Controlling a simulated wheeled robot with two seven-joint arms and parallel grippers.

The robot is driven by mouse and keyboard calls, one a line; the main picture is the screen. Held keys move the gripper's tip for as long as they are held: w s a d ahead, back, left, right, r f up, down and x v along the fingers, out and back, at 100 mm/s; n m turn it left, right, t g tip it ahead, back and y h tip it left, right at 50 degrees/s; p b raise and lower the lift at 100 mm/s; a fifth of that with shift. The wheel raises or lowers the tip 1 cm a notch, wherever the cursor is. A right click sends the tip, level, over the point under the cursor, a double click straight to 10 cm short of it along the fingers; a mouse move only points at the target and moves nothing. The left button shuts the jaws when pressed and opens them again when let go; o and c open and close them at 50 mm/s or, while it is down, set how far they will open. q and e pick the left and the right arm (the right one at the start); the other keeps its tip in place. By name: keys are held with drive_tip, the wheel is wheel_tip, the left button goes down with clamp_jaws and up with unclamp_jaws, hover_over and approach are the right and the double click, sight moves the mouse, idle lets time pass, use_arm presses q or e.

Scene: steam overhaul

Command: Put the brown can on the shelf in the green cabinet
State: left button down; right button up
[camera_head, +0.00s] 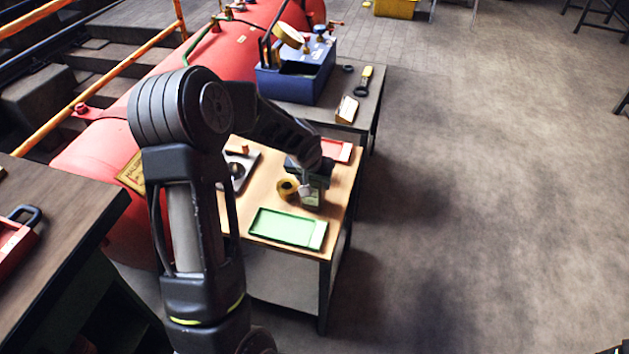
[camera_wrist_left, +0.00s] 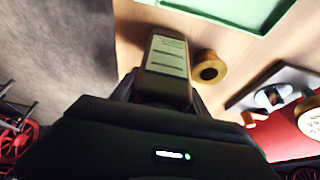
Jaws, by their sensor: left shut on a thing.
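My left gripper (camera_head: 312,172) is over the wooden-topped bench and shut on a boxy can (camera_head: 312,197). In the left wrist view the can (camera_wrist_left: 167,68) looks brownish grey with a pale printed label, and I take it for the brown can. It stands upright on or just above the bench top; I cannot tell which. My right gripper is not in view. I cannot make out a green cabinet with a shelf in either view.
A brass ring-shaped part (camera_head: 288,188) sits close beside the can. A green tray (camera_head: 285,228) lies in front and a red tray (camera_head: 338,150) behind. A blue toolbox (camera_head: 297,78) stands on the farther table. The floor to the right is clear.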

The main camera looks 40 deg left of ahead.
use_arm(q)
drive_tip(key=shift+f, duration=0.1)
drive_tip(key=shift+f, duration=0.1)
drive_tip(key=c, duration=0.6)
unclamp_jaws()
drive_tip(key=shift+r, duration=0.4)
drive_tip(key=p+v, duration=0.1)
drive_tip(key=v, duration=1)
drive_tip(key=shift+s+r, duration=0.2)
drive_tip(key=shift+r, duration=0.1)
